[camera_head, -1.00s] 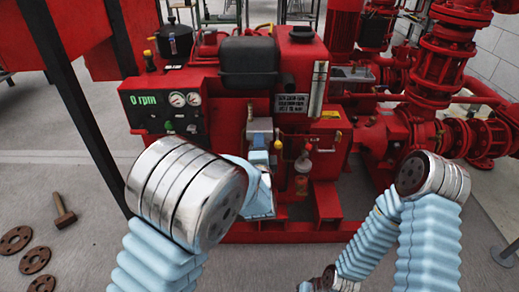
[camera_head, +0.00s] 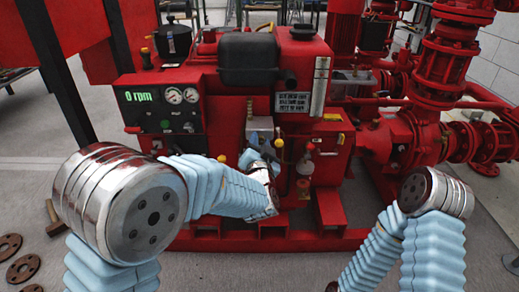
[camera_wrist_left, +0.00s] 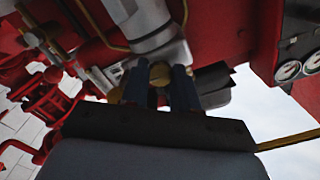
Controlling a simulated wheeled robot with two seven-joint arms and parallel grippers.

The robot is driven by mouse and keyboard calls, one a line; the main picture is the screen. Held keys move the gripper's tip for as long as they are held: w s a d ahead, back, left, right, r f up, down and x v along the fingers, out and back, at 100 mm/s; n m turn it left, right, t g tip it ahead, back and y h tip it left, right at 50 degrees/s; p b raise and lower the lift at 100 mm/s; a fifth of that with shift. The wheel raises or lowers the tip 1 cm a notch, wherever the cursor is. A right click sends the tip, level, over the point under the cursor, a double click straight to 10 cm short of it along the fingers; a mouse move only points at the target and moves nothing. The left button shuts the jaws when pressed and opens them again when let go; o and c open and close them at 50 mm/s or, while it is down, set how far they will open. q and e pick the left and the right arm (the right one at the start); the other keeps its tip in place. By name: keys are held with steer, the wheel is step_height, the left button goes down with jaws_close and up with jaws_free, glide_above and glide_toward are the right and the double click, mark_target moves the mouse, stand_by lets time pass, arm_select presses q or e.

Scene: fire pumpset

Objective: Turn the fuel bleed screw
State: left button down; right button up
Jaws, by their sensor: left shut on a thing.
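The red fire pumpset engine (camera_head: 250,100) fills the middle of the head view. In the left wrist view, a small brass-coloured round screw (camera_wrist_left: 160,73) sits below a grey metal housing (camera_wrist_left: 150,25). It looks like the fuel bleed screw. My left gripper (camera_wrist_left: 161,88) has its two dark blue fingers on either side of this screw and is shut on it.
The control panel (camera_head: 162,105) reads 0 rpm, left of the left gripper's place. Yellow-topped parts (camera_head: 279,143) stand close by on the engine front. Red pipes and flanges (camera_head: 440,75) fill the right side. Rusty flanges (camera_head: 22,269) lie on the floor at left.

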arm_select(q)
steer(key=shift+f+n+b, duration=0.15)
steer(key=shift+n+b, duration=0.3)
steer(key=shift+n, duration=0.35)
steer(key=c, duration=0.8)
jaws_free()
steer(key=shift+c, duration=0.2)
steer(key=shift+r, duration=0.2)
